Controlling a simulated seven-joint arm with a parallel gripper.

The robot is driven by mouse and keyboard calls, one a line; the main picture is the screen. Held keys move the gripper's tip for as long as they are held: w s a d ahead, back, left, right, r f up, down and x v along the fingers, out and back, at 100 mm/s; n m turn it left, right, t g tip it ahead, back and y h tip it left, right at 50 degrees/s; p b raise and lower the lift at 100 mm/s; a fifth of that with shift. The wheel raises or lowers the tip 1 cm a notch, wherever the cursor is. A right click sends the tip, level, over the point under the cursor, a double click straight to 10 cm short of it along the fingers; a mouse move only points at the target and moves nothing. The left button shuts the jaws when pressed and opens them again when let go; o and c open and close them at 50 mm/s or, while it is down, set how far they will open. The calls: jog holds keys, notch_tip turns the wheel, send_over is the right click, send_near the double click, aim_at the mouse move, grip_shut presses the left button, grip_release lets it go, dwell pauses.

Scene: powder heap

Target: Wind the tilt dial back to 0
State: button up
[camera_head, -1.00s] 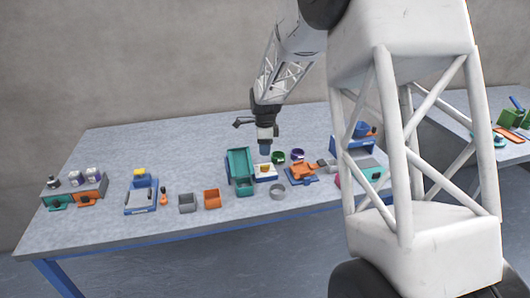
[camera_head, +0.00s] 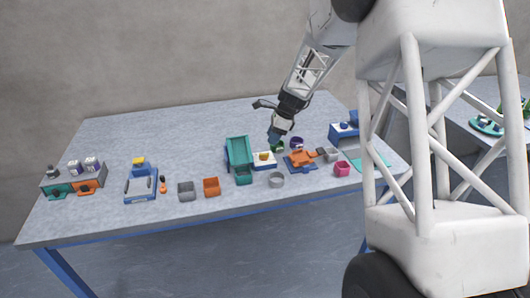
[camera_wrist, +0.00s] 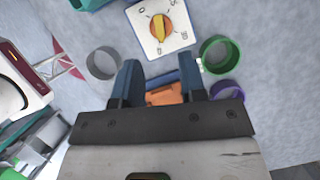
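The tilt dial is a white plate (camera_wrist: 147,42) with an orange round knob and a yellow bar pointer (camera_wrist: 158,24), near the top of the wrist view. Small marks ring the knob; one at the upper left looks like a 0, and the others are hard to read. The yellow bar runs nearly up and down in that view, away from this mark. In the head view the dial (camera_head: 264,158) sits beside a teal tray. My gripper (camera_wrist: 158,74) has its two blue fingers apart with nothing held between them. In the head view my gripper (camera_head: 273,138) is above and behind the dial, apart from it.
A grey ring (camera_wrist: 104,63), a green ring (camera_wrist: 219,54) and a purple ring (camera_wrist: 227,91) lie around the dial. The teal tray (camera_head: 238,150) stands left of it, and an orange-and-blue fixture (camera_head: 301,160) right.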

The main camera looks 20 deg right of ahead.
aim_at(264, 154)
jog(key=shift+x, duration=3.9)
jog(key=shift+c, duration=0.4)
grip_shut()
